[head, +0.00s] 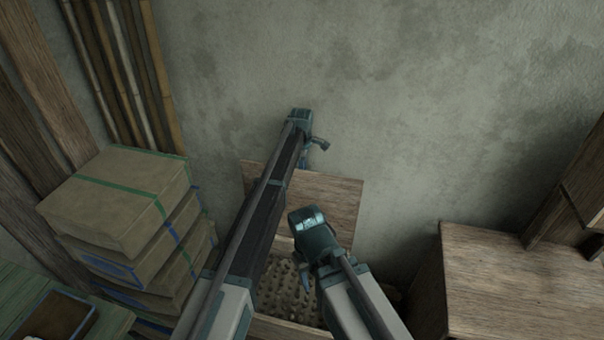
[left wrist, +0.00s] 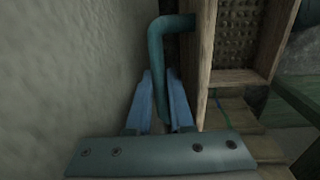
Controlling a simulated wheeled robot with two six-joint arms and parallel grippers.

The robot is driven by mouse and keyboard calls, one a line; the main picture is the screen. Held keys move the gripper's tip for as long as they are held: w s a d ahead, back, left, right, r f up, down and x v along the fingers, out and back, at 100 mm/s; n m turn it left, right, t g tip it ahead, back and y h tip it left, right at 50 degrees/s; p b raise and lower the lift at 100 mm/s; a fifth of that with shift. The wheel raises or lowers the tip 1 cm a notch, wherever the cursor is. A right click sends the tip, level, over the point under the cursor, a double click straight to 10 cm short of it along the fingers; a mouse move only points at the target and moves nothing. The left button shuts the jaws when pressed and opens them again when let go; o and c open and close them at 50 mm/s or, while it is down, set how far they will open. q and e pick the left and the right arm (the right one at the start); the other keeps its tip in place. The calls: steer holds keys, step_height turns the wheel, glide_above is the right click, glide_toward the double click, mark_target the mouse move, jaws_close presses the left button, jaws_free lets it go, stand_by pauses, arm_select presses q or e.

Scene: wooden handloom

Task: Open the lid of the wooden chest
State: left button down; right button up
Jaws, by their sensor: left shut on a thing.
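The wooden chest (head: 275,328) stands against the wall, its studded inside (head: 283,290) showing. Its lid (head: 325,205) is raised and tilted back towards the wall. In the left wrist view the lid (left wrist: 204,62) is seen edge-on, with a bent teal handle (left wrist: 156,45) on it. My left gripper (head: 320,144) is at the lid's upper edge, by the wall. In its own view, the left gripper (left wrist: 160,100) has its blue fingers shut on the handle. My right gripper (head: 304,278) hangs over the chest opening; its jaw gap is not clear.
Strapped boxes (head: 120,200) are stacked left of the chest, with poles (head: 125,75) leaning behind them. A wooden table or box (head: 520,285) stands to the right. The plaster wall (head: 420,100) is close behind the lid.

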arm_select(q)
steer(key=shift+w, duration=0.15)
steer(key=c, duration=0.8)
jaws_free()
steer(key=shift+r, duration=0.2)
steer(key=r+p, duration=0.9)
steer(key=s+r+p, duration=0.1)
steer(key=r+p, duration=0.3)
steer(key=p, duration=0.1)
steer(key=shift+a+r, duration=0.15)
steer(key=shift+r, duration=0.1)
